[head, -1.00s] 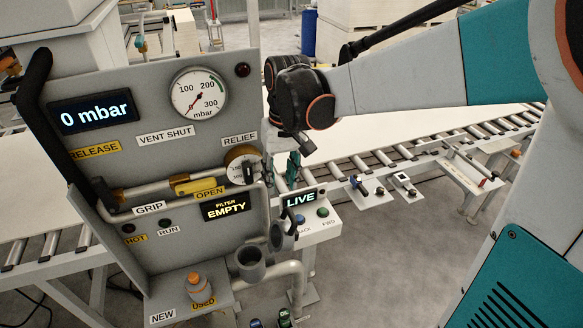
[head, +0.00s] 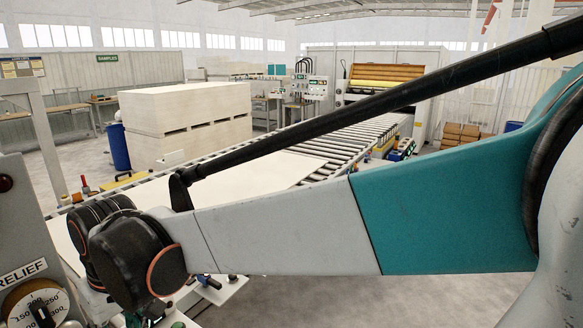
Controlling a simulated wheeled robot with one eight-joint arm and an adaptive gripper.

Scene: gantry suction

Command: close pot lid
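The pot and its lid are not visible in this head view, which now looks out over the hall. Only the right edge of the grey panel (head: 22,225) shows at the far left, with the RELIEF dial (head: 36,304) at the bottom corner. My arm reaches in from the right, and its dark wrist joints end beside the panel. I cannot make out my gripper's fingers; they are hidden behind the wrist or below the picture.
A roller conveyor (head: 330,160) with a pale board (head: 255,180) on it runs behind my arm. A stack of boards (head: 185,120) and a blue barrel (head: 116,147) stand beyond it. Open grey floor (head: 330,300) lies below my arm at the lower right.

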